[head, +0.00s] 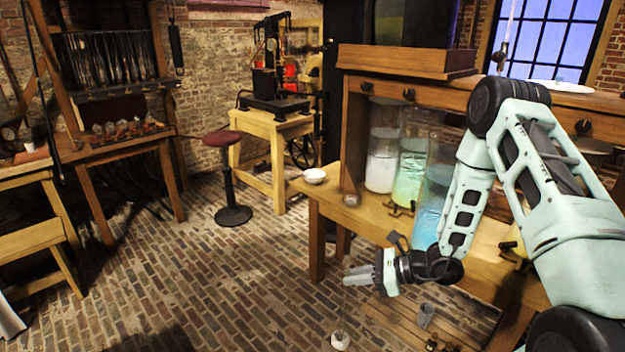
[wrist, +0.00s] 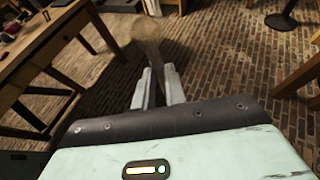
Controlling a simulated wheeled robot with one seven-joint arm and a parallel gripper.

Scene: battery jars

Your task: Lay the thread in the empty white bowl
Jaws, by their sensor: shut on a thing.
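My gripper (head: 358,275) is stretched out in front of the bench, low and clear of its top, its jaws shut on the thread. The thread (head: 343,312) hangs nearly straight down from the jaws as a thin line, with a small pale lump (head: 340,341) at its lower end. In the wrist view my fingers (wrist: 158,88) are close together, and a blurred brownish round end (wrist: 146,28) shows beyond them. The small white bowl (head: 314,177) stands upright on the left end of the bench top, behind and above my gripper. Its inside is too small to judge.
The wooden bench (head: 375,222) carries glass jars with white (head: 381,172), green (head: 408,178) and blue (head: 430,215) contents. A small brownish item (head: 351,199) lies near the bowl. A stool (head: 233,190) stands left on open brick floor.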

